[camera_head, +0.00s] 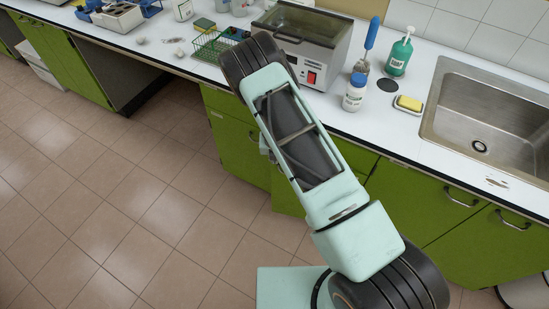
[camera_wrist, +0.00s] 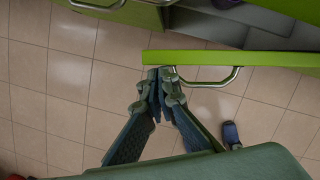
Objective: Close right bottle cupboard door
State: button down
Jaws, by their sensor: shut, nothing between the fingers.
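A green cupboard door (camera_wrist: 250,59) stands open in the wrist view, seen edge-on from above, with its metal handle (camera_wrist: 216,82) on the near face. My gripper (camera_wrist: 161,77) is shut and empty. Its fingertips are at the door's free left end, close beside the handle; I cannot tell whether they touch the door. In the head view my arm crosses in front of the cupboards and hides most of this door; a green panel (camera_head: 286,192) shows beside the arm.
The white counter (camera_head: 440,55) runs above the green cupboards, with an instrument (camera_head: 305,40), a white bottle (camera_head: 355,92), a green bottle (camera_head: 399,55) and a sink (camera_head: 490,105). The tiled floor (camera_head: 120,200) at the left is clear. A grey cupboard interior (camera_wrist: 200,25) shows behind the door.

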jog(key=shift+w, duration=0.3)
jog(key=shift+s, duration=0.15)
dwell(0.4)
